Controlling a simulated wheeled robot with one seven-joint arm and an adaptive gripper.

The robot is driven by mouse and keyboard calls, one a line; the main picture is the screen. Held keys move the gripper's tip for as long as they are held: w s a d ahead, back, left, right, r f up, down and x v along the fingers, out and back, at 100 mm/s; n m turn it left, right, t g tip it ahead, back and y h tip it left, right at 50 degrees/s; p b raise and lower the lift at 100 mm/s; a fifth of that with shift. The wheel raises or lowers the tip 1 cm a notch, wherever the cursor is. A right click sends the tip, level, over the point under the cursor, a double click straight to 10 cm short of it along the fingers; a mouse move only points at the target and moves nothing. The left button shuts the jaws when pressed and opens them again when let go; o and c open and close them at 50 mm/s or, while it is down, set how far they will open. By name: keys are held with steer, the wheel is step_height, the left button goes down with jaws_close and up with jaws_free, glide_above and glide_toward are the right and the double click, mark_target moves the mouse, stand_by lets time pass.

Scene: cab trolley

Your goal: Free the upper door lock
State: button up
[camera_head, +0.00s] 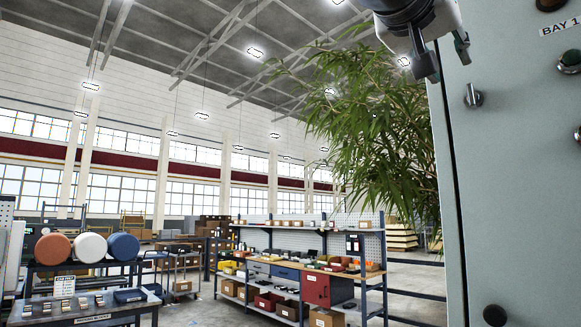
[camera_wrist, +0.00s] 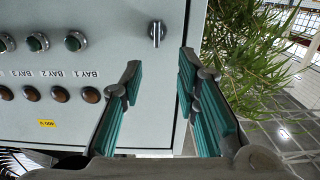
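The upper door lock (camera_head: 473,95) is a small metal turn handle on the pale grey cabinet door (camera_head: 510,190), near its left edge. The lock also shows in the wrist view (camera_wrist: 157,32), at the top centre, with its lever roughly upright. My gripper (camera_head: 445,58) is at the top right of the head view, above the lock. In the wrist view my gripper (camera_wrist: 160,64) is open, with teal-padded fingers spread and nothing between them. The lock shows beyond the fingertips, apart from them.
Green indicators (camera_wrist: 38,42) and amber buttons (camera_wrist: 60,94) with bay labels sit beside the lock. A dark round knob (camera_head: 495,315) is lower on the door. A leafy plant (camera_head: 375,125) stands beside the cabinet. Workbenches (camera_head: 300,268) stand farther back.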

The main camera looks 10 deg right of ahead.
mark_target(468, 84)
steer(key=p+x, duration=0.1)
steer(key=x, duration=0.3)
steer(key=r+p+x, duration=0.1)
steer(key=x, duration=0.4)
steer(key=p+x, duration=0.1)
steer(key=x, duration=0.3)
steer(key=shift+d+r+p, duration=0.2)
steer(key=shift+d+p, duration=0.1)
steer(key=shift+d, duration=0.15)
jaws_close()
